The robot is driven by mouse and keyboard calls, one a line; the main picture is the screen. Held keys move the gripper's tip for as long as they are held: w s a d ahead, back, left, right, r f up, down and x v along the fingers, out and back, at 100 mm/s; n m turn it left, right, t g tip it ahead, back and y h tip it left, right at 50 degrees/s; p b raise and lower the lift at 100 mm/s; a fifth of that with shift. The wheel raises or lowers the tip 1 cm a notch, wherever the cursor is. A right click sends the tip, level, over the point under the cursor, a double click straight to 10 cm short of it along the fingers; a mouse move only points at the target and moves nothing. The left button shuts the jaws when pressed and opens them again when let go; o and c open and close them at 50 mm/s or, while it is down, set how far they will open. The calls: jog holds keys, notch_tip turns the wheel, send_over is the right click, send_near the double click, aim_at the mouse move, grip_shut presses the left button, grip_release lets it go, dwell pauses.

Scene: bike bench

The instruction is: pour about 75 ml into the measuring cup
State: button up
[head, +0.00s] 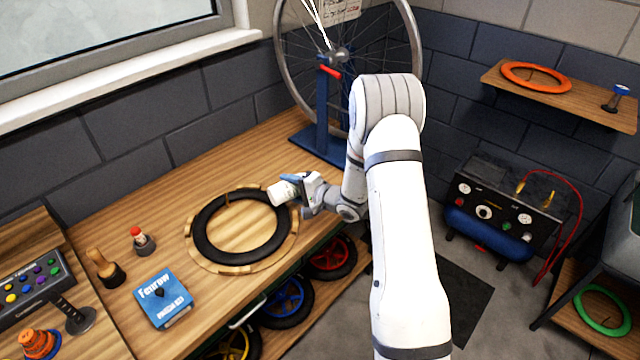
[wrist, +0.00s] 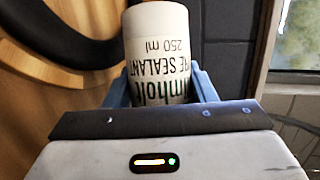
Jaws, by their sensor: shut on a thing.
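My gripper (head: 303,188) is shut on a white sealant bottle (head: 283,193) and holds it over the right side of the black tyre (head: 204,248). The bottle is tipped well over, its free end pointing left. In the wrist view the bottle (wrist: 158,55) stands between the blue fingers, with "250 ml" and "SEALANT" upside down on its label. I cannot make out a measuring cup in either view. I cannot see any liquid leaving the bottle.
The tyre lies on a round wooden board (head: 190,232) on the workbench. A blue box (head: 162,298), a small red-topped bottle (head: 142,241) and a wooden-handled tool (head: 104,268) stand to its left. A wheel on a blue stand (head: 322,110) rises behind.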

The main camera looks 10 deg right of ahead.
jog(key=shift+d+r+m+y+p, duration=0.25)
jog(key=shift+r+m+y+p, duration=0.05)
jog(key=shift+r+m+p, duration=0.35)
dwell(1.5)
jog(key=shift+w+r, duration=0.1)
jog(key=shift+w, duration=0.15)
dwell(0.5)
